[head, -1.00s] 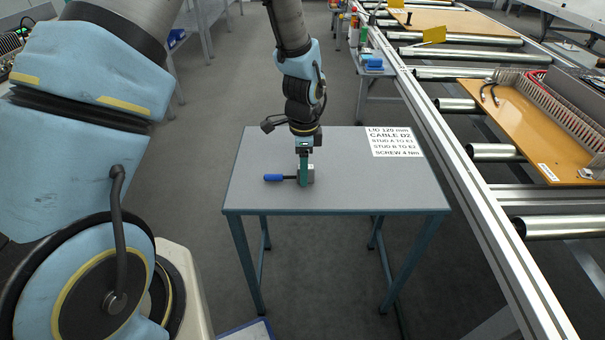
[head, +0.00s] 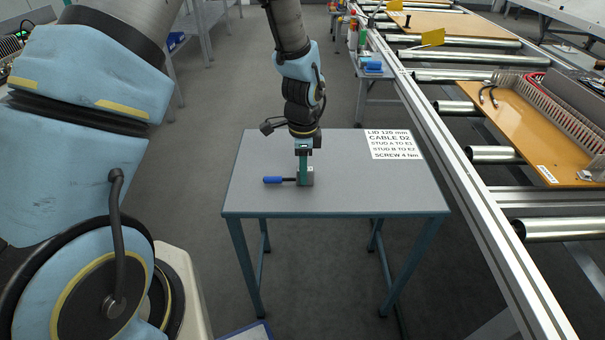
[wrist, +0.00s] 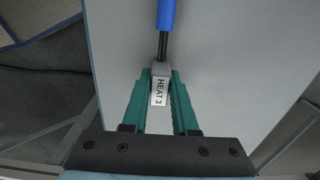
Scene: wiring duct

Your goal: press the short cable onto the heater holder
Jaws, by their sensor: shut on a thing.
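A grey block labelled HEAT 3 (wrist: 160,88) sits on the small grey table, with a black rod and blue handle (head: 273,180) sticking out of one side. My gripper (wrist: 160,80) is shut on this block, with a green finger on each side. In the head view my gripper (head: 304,176) points down at the block, which stands at table level. Black curved cable ends (head: 488,94) lie on the orange board at the right; I cannot tell which is the short cable. I see no other part marked as a heater holder.
The table (head: 400,200) is otherwise clear apart from a printed label sheet (head: 394,144) at its back right. A roller conveyor (head: 495,154) runs along the right, carrying the orange board (head: 530,140) with a slotted wiring duct (head: 555,105).

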